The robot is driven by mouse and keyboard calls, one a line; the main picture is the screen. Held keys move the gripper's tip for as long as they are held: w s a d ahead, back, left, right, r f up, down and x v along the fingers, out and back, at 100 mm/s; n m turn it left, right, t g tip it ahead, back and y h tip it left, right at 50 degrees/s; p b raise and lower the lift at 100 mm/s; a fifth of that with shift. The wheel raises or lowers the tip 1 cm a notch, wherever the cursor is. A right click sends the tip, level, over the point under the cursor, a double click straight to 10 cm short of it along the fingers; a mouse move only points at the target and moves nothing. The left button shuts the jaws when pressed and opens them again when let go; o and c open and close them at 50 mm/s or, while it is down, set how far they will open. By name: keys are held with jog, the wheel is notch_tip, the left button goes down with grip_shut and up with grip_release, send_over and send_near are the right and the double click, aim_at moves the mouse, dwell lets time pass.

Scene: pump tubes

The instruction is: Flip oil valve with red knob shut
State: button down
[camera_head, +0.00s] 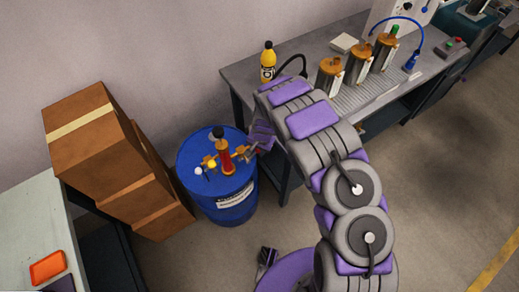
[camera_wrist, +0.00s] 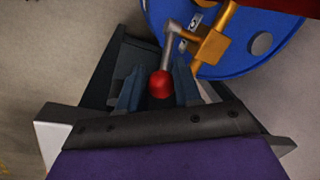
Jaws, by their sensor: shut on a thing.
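The oil valve (camera_wrist: 212,45) is a brass block at the upper right of the wrist view, above the blue drum top. Its grey lever (camera_wrist: 172,45) runs down to a red knob (camera_wrist: 160,84). My gripper (camera_wrist: 158,88) is shut on the red knob, with one finger on each side of it. In the head view my gripper (camera_head: 254,147) reaches the drum's right side, partly hidden by my arm. The red pump (camera_head: 224,157) with a black top stands upright on the blue drum (camera_head: 229,205), with brass fittings around it.
Brown boxes (camera_head: 90,130) are stacked left of the drum. A grey workbench (camera_head: 240,72) to the right holds a yellow bottle (camera_head: 268,62) and several orange-topped cylinders (camera_head: 330,75). A pale table (camera_head: 30,215) with an orange tray (camera_head: 48,267) is at the lower left.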

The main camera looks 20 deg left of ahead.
jog(key=shift+w+a+r, duration=0.15)
jog(key=shift+a+r, duration=0.1)
jog(key=shift+a, duration=0.4)
dwell(0.4)
jog(key=c, duration=1.2)
grip_release()
jog(key=o, duration=0.4)
jog(key=shift+a+f, duration=0.35)
jog(key=shift+a, duration=0.1)
jog(key=shift+d, duration=0.65)
jog(key=w+d+r+p, duration=0.1)
jog(key=d+r+p, duration=0.2)
jog(key=r, duration=0.6)
jog(key=w+d+r+p, duration=0.2)
jog(key=d+r+p, duration=0.1)
jog(key=r, duration=0.6)
jog(key=shift+d+r, duration=0.2)
jog(key=shift+r, duration=0.2)
jog(key=shift+w, duration=0.15)
jog(key=shift+r, duration=0.1)
notch_tip(320, 180, up, 17)
jog(key=d+p, duration=0.2)
jog(key=shift+d, duration=0.35)
